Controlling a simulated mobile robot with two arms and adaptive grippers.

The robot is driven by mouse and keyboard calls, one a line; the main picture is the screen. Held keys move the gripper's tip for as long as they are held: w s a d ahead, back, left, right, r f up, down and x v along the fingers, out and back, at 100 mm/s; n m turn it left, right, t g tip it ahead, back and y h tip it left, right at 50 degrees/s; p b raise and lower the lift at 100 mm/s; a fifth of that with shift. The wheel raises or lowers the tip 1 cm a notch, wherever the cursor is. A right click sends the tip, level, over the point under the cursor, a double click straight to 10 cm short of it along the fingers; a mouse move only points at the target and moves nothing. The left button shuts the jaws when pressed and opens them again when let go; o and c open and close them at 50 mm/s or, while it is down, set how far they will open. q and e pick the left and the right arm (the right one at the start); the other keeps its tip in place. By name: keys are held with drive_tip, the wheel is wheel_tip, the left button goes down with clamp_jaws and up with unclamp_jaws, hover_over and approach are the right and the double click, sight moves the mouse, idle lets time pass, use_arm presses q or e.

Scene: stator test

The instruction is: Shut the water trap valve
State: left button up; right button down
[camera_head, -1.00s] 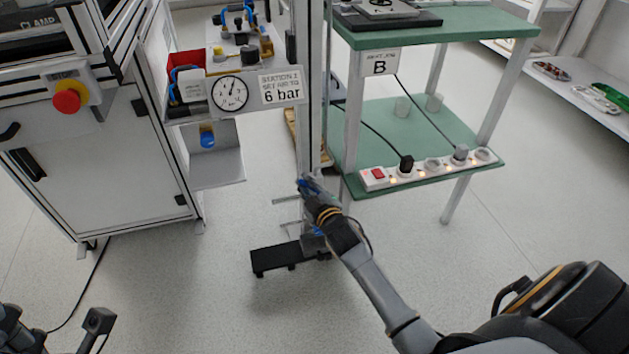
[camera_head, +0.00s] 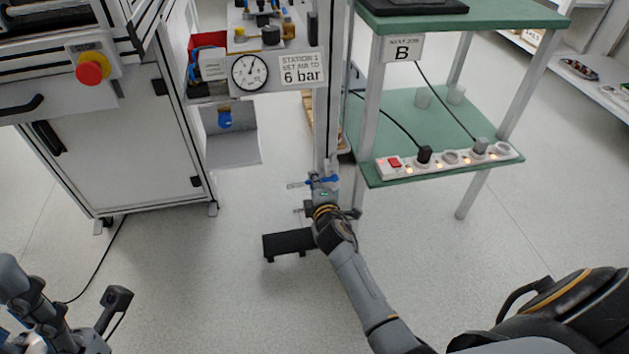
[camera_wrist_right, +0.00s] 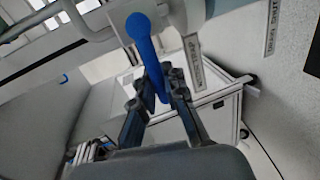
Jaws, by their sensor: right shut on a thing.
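A blue valve lever (camera_head: 325,180) sits low on the grey upright post (camera_head: 326,110), at my right gripper (camera_head: 322,190). In the right wrist view the lever (camera_wrist_right: 140,32) has a round head on a pale pipe, and its handle runs down between my right fingers (camera_wrist_right: 158,88). The right gripper is shut on this handle. My left gripper (camera_head: 117,299) is at the lower left, far from the valve; its fingers are not clear. A label beside the lever (camera_wrist_right: 194,60) is too blurred to read.
A black pedal-like block (camera_head: 290,243) is on the floor beside the post. The green table (camera_head: 400,120) with a power strip (camera_head: 440,160) stands right of it. The white cabinet (camera_head: 120,150) and pressure gauge (camera_head: 250,72) are left.

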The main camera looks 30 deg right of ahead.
drive_tip(key=shift+s+a+f, duration=0.1)
drive_tip(key=shift+f, duration=0.3)
drive_tip(key=c, duration=1.5)
unclamp_jaws()
drive_tip(key=shift+o, duration=0.5)
drive_tip(key=shift+r, duration=0.15)
drive_tip(key=v, duration=1.2)
drive_tip(key=shift+r, duration=0.1)
